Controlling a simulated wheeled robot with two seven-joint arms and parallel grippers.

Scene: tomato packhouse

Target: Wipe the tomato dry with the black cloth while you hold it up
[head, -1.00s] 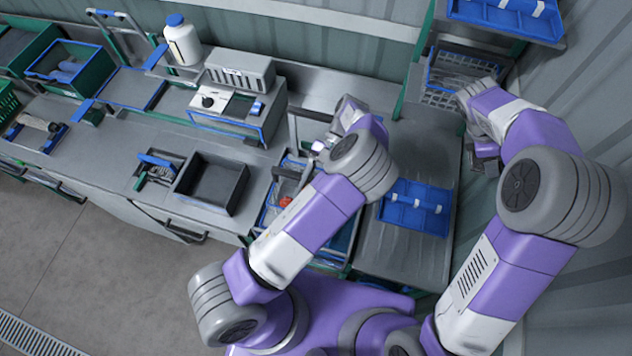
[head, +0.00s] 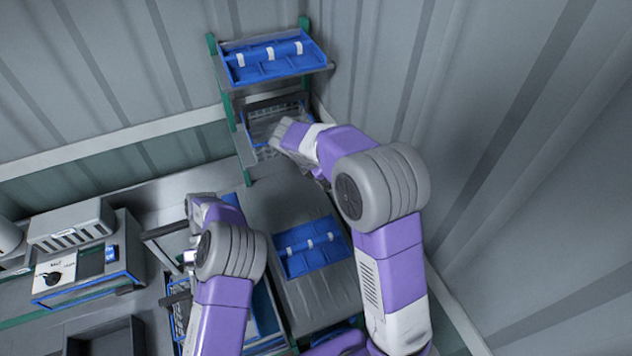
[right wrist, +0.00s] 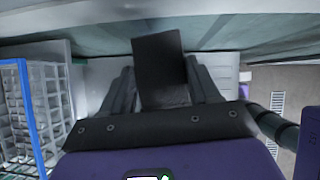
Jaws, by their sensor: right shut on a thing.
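My right gripper (right wrist: 160,88) is shut on a flat, dark, rectangular thing that looks like the black cloth (right wrist: 158,58), upright between the fingers in the right wrist view. I cannot make out the tomato in either current view.
A blue tray with white pieces (head: 318,262) lies on the grey bench right of my left arm. A similar tray (head: 268,72) sits on the upper shelf, above a wire basket (head: 262,125). A grey machine (head: 125,262) and dark bin (head: 105,335) stand left. Corrugated walls close the right.

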